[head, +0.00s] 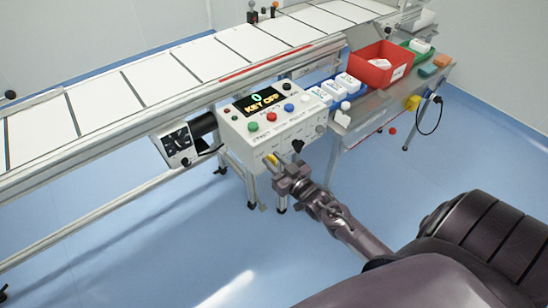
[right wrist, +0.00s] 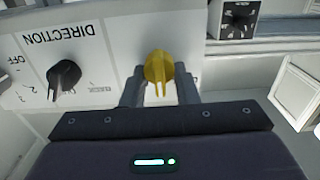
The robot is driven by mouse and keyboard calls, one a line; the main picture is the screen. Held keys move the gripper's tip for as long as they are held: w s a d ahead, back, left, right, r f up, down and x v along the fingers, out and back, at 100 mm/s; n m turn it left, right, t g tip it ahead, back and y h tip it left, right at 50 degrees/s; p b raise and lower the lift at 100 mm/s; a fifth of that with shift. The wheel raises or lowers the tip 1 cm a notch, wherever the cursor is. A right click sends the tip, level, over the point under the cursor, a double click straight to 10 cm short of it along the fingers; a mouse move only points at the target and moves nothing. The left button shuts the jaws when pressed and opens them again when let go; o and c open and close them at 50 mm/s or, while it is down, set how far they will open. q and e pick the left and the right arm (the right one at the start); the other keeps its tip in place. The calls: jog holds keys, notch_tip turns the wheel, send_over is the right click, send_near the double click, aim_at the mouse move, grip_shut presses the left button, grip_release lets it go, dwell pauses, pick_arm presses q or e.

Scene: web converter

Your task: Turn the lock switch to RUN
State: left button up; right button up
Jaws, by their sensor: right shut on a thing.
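The control box (head: 270,125) has a display (head: 260,101) that reads "KEY OFF" in yellow, with a green symbol above it. The yellow lock switch (head: 271,159) is on the lower left of its front face. In the right wrist view the yellow switch (right wrist: 158,68) stands between my two fingers, and its pointer faces down in the picture. My right gripper (head: 284,172) is at the front of the box and is shut on the switch; it also shows in the right wrist view (right wrist: 159,91). The switch's printed label is mostly hidden. My left gripper is out of view.
A black knob (right wrist: 64,76) labelled DIRECTION sits left of the switch in the wrist view. Coloured buttons (head: 271,117) are on the box top. A conveyor (head: 130,90) runs behind. A side table with a red bin (head: 368,76) stands to the right. The blue floor in front is free.

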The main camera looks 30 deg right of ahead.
jog(key=m+p, duration=0.2)
jog(key=m, duration=0.2)
jog(key=shift+d+m, duration=0.15)
jog(key=shift+m, duration=0.15)
jog(key=m+p, duration=0.1)
jog(key=m, duration=0.3)
jog(key=shift+d+f, duration=0.1)
jog(key=shift+f, duration=0.05)
jog(key=shift+m+p, duration=0.3)
jog(key=shift+m, duration=0.1)
jog(key=o, duration=1)
jog(key=s, duration=0.7)
jog(key=shift+s+d, duration=0.35)
jog(key=shift+s, duration=0.05)
